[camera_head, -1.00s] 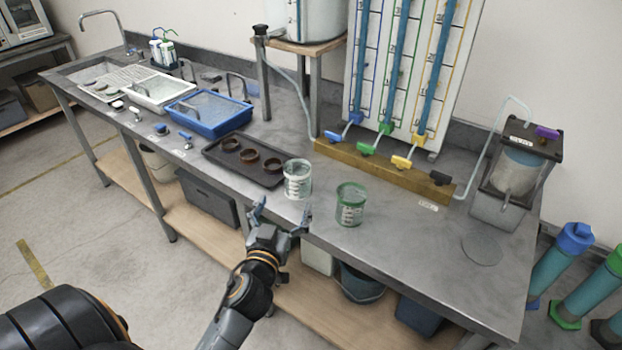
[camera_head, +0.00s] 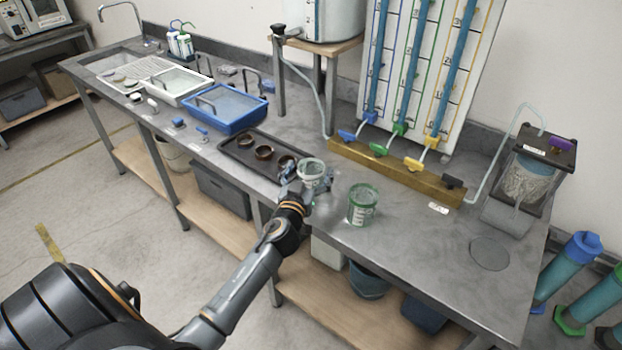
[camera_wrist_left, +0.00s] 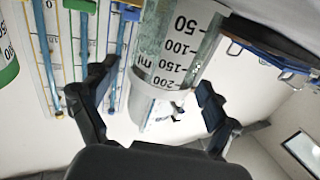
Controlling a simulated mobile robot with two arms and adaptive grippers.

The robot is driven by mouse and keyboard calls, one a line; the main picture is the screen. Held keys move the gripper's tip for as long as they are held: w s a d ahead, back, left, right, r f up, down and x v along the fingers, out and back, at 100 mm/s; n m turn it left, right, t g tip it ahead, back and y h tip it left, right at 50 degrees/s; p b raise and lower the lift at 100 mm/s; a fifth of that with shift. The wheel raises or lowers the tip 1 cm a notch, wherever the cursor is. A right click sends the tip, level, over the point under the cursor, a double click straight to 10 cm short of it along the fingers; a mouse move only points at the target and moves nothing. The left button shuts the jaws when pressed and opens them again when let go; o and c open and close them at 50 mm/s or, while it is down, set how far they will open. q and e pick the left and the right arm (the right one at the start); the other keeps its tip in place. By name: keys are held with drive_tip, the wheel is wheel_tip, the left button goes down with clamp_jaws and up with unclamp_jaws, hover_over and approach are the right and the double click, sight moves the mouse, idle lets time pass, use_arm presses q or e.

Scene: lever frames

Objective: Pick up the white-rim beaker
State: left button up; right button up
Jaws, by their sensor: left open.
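The white-rim beaker (camera_head: 311,172) stands on the metal bench, to the right of the black tray. In the left wrist view the beaker (camera_wrist_left: 178,50) is large, with black volume marks, and lies between the two fingers. My left gripper (camera_head: 308,187) is at the beaker's near side with its fingers open around it. In the left wrist view the left gripper (camera_wrist_left: 155,105) shows a gap between its fingers and the beaker. The gripper hides the beaker's lower part in the head view. My right gripper is not in view.
A green-rim beaker (camera_head: 362,204) stands close to the right of my left gripper. A black tray (camera_head: 236,153) with several dark rings lies to the left. A wooden block with coloured valves (camera_head: 395,170) stands behind. The right part of the bench is mostly clear.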

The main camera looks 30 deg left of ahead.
use_arm(q)
drive_tip(key=shift+s, duration=0.1)
drive_tip(key=shift+c, duration=0.2)
drive_tip(key=c, duration=1.1)
drive_tip(key=shift+c, duration=0.2)
drive_tip(key=shift+r, duration=0.1)
